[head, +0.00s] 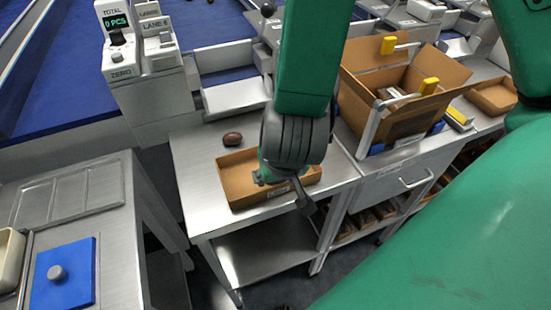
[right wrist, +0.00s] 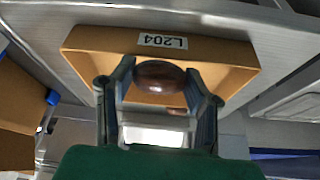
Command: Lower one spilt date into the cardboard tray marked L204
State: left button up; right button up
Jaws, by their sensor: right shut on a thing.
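The cardboard tray (head: 226,185) sits on the metal table, partly hidden by my right arm. In the right wrist view the tray (right wrist: 90,40) shows its label L204 (right wrist: 163,41) upside down. My right gripper (right wrist: 158,82) is shut on a brown date (right wrist: 160,76), held between its two fingers, with the tray beyond it. In the head view my right gripper (head: 303,196) is over the tray's front right part, and its date cannot be made out. Another dark date (head: 232,138) lies on the table just behind the tray. My left gripper is not in view.
A larger open cardboard box (head: 410,121) with yellow-handled parts stands right of the tray. A counter unit reading 0 PCS (head: 117,22) and a metal chute (head: 235,97) are behind. A blue lid (head: 63,275) lies at left. The table left of the tray is clear.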

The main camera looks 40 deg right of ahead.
jog(key=o, duration=0.8)
